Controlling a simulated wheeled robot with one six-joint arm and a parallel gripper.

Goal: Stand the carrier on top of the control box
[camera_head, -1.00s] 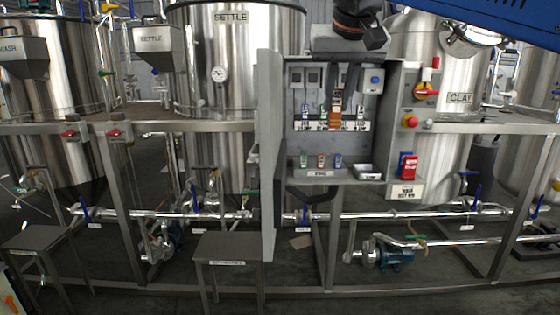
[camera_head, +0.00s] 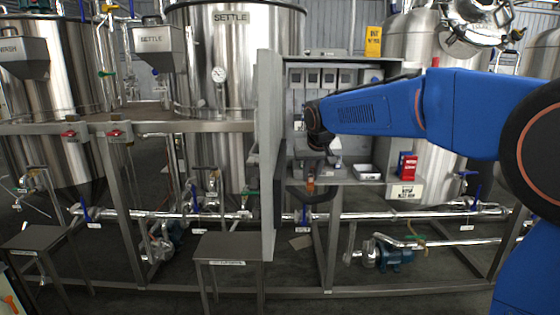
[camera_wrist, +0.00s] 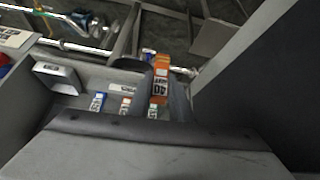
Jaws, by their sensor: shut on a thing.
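The carrier, an orange piece with a white label, shows between the fingers of my gripper in the wrist view (camera_wrist: 160,84). My gripper (camera_wrist: 162,80) is shut on it. In the head view my gripper (camera_head: 311,182) points down in front of the lower shelf of the control box, and only a small orange part of the carrier (camera_head: 310,185) shows. The control box is a grey open-fronted cabinet (camera_head: 391,158) with its door swung out at the left. Its top edge (camera_head: 345,60) is above my gripper. My arm hides much of its inside.
The open door (camera_head: 268,150) stands close to the left of my gripper. A white tray (camera_head: 367,172) and a red block (camera_head: 407,167) are on the right of the shelf. Small labelled pieces (camera_wrist: 98,102) sit near the fingers. Pipes run below.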

